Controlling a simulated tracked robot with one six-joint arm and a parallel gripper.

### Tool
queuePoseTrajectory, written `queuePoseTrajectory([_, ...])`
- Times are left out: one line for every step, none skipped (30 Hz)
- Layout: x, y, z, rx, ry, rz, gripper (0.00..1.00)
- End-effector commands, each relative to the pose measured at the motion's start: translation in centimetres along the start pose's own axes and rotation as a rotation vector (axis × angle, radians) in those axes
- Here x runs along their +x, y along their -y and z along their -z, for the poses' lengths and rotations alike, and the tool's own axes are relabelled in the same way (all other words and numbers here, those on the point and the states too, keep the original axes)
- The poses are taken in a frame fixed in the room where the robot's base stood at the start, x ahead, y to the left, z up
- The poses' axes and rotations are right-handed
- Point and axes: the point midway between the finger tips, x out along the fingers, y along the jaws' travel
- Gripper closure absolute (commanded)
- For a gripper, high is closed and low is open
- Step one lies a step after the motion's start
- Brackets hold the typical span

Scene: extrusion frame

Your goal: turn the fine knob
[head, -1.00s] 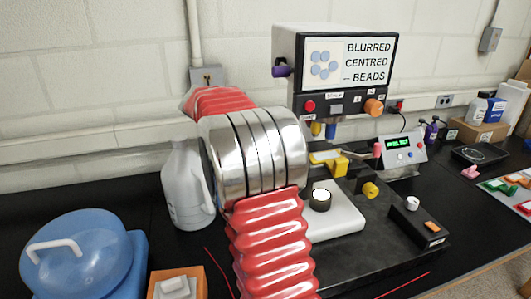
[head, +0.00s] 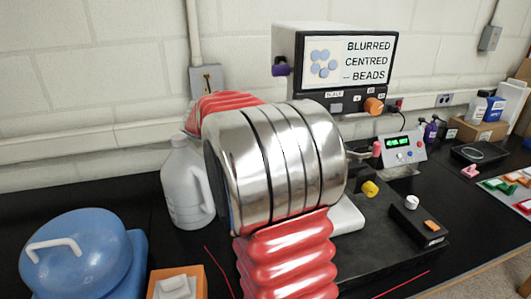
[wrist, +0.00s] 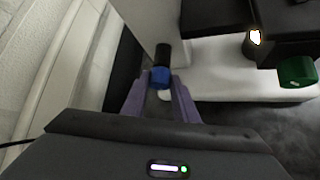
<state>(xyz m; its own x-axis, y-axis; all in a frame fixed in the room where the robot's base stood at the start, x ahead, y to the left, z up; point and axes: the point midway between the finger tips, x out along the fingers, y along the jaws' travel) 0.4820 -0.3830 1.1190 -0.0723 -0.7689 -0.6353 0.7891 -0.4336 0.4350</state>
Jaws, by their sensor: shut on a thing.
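In the wrist view, a blue knob (wrist: 160,77) with a black collar behind it sits between the tips of my gripper (wrist: 160,86). I take it to be the fine knob; no label is readable. My two purplish fingers are shut on it from both sides. In the head view, the microscope-like device (head: 333,45) with a screen reading "BLURRED CENTRED -- BEADS" stands at the back. My large silver and red arm hides my gripper, the blue knob and much of the device's lower part there.
A green knob (wrist: 297,70) and a lit part (wrist: 256,40) are to the right in the wrist view. A yellow knob (head: 370,188) and a black control box (head: 418,225) stand right of my arm. A grey jug (head: 186,185) stands close on its left.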

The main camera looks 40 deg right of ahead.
Motion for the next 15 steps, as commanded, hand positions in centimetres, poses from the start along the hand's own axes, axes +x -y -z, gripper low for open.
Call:
queuePoseTrajectory([0.11, 0.49, -0.07, 0.015, 0.004, -0.007, 0.96])
queuePoseTrajectory([0.10, 0.49, -0.08, 0.026, 0.004, -0.018, 0.96])
queuePoseTrajectory([0.11, 0.54, -0.10, 0.038, 0.005, -0.030, 0.96])
queuePoseTrajectory([0.10, 0.57, -0.08, 0.046, 0.004, -0.038, 0.96])
queuePoseTrajectory([0.10, 0.56, -0.07, 0.054, 0.004, -0.046, 0.96])
queuePoseTrajectory([0.10, 0.57, -0.08, 0.062, 0.004, -0.053, 0.96])
queuePoseTrajectory([0.11, 0.60, -0.06, 0.066, 0.003, -0.057, 0.96])
queuePoseTrajectory([0.13, 0.63, -0.03, 0.070, 0.003, -0.060, 0.96])
queuePoseTrajectory([0.14, 0.65, -0.01, 0.073, 0.002, -0.062, 0.96])
queuePoseTrajectory([0.14, 0.65, 0.01, 0.074, 0.002, -0.063, 0.96])
queuePoseTrajectory([0.15, 0.65, 0.02, 0.074, 0.002, -0.063, 0.96])
queuePoseTrajectory([0.15, 0.66, 0.03, 0.074, 0.002, -0.063, 0.96])
queuePoseTrajectory([0.16, 0.66, 0.03, 0.074, 0.002, -0.063, 0.96])
queuePoseTrajectory([0.16, 0.67, 0.04, 0.074, 0.002, -0.063, 0.96])
queuePoseTrajectory([0.16, 0.68, 0.05, 0.074, 0.002, -0.062, 0.96])
